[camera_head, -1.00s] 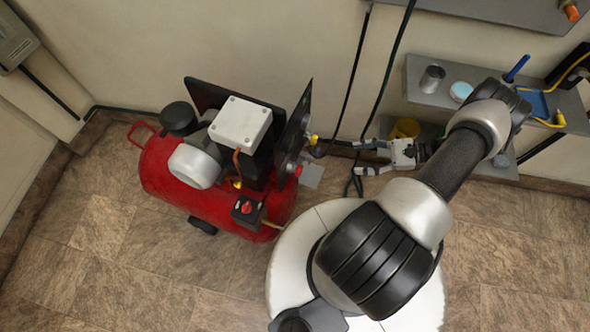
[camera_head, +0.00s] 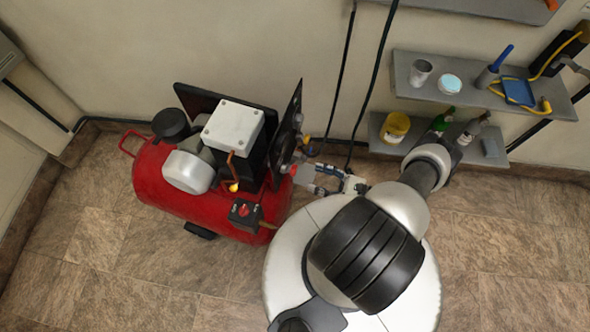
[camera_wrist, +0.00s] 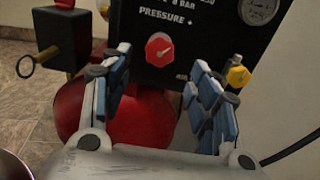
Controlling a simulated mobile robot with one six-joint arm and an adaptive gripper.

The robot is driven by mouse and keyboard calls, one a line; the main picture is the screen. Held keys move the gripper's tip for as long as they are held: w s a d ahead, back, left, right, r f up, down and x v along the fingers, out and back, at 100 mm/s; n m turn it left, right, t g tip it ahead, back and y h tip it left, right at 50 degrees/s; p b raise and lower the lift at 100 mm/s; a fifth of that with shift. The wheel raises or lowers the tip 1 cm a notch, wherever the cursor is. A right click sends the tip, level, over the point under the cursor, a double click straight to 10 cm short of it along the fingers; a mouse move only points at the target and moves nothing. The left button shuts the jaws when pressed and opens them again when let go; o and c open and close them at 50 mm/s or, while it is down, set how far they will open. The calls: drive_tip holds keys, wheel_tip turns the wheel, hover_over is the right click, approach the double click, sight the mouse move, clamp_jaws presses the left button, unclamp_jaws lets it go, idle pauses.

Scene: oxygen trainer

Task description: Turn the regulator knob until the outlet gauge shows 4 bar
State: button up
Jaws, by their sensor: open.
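In the head view my gripper (camera_head: 312,176) points left at the panel (camera_head: 286,135) on the red compressor's right end. The panel's face is seen nearly edge-on there.
The red compressor (camera_head: 160,195) stands on the tiled floor. Shelves (camera_head: 400,77) with cups and tools hang at right.

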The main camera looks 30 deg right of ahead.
sight(295, 171)
drive_tip(key=x, duration=0.9)
drive_tip(key=shift+b, duration=0.3)
drive_tip(key=shift+c, duration=0.5)
drive_tip(key=c, duration=1)
